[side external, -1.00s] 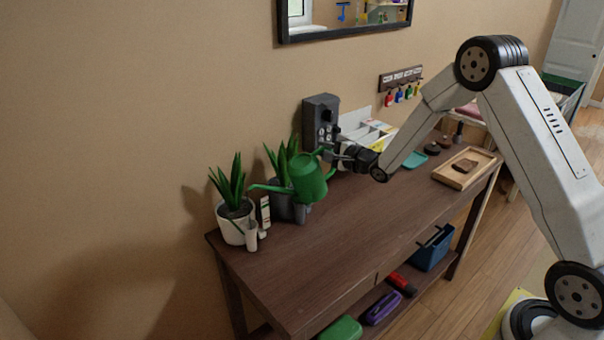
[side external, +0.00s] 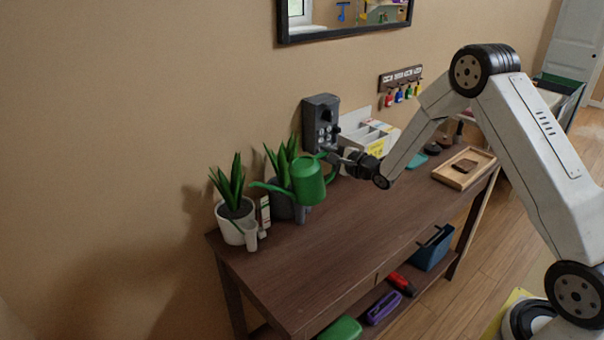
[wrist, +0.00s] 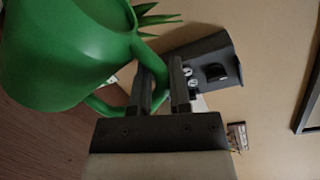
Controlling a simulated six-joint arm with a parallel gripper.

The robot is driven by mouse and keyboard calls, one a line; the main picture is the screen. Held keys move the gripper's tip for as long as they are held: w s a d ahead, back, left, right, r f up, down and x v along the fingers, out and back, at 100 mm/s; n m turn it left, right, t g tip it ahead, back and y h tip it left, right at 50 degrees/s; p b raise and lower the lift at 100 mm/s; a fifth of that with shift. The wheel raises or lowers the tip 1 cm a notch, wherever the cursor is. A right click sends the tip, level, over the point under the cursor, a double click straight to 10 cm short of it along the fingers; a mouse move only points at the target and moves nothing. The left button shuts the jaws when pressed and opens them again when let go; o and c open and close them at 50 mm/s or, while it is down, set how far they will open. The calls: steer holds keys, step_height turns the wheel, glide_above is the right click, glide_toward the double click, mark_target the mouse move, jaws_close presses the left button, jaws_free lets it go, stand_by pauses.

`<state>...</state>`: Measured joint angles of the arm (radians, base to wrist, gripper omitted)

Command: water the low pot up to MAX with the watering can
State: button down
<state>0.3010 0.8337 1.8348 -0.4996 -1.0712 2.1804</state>
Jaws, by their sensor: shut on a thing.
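The green watering can (side external: 308,181) hangs above the table in front of the grey pot, its spout pointing left towards the white pot. My gripper (side external: 338,158) is shut on the can's handle. In the wrist view, my gripper (wrist: 164,78) has both fingers at the green handle, and the can body (wrist: 60,55) fills the upper left. The white pot (side external: 231,231) holds a spiky plant and stands at the table's left end. The grey pot (side external: 281,208) with another plant is partly hidden by the can. A pale upright gauge (side external: 265,210) stands between the pots. Water and any MAX mark are too small to tell.
A dark grey box with knobs (side external: 321,121) is against the wall behind the can. A white organiser (side external: 375,137) stands to its right, and a wooden tray (side external: 464,168) lies at the right end. The table's front middle (side external: 330,235) is clear.

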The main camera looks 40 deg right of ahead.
steer(key=shift+d+f+m+t, duration=0.3)
steer(key=shift+f+m+t, duration=0.15)
steer(key=shift+m, duration=0.55)
steer(key=shift+r, duration=0.1)
stand_by(0.3)
steer(key=shift+r, duration=2.4)
steer(key=shift+f, duration=3.05)
steer(key=shift+r, duration=0.15)
